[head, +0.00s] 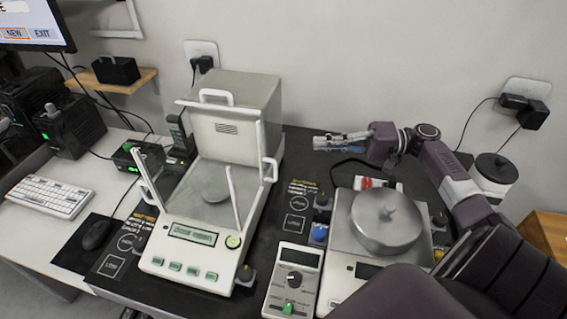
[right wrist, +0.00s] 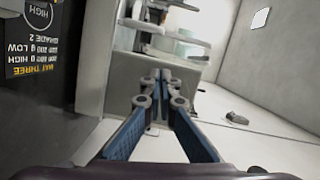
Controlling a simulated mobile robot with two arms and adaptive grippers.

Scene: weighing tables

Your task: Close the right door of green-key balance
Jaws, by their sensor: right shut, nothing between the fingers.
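The balance with the round green key (head: 233,242) stands on the dark table in the head view, with a round pan (head: 216,190) inside its weighing chamber. A white handle (head: 269,170) shows at the chamber's right side, set back from the front post. The clear panes barely show, so I cannot tell the right door's exact extent. My right gripper (head: 318,143) is shut and empty, right of the chamber and apart from the handle, pointing left. In the right wrist view its blue-padded fingers (right wrist: 160,82) meet before pale balance parts. My left gripper is not in view.
A keyboard (head: 50,196) and mouse (head: 97,235) lie at left. The wall is close behind.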

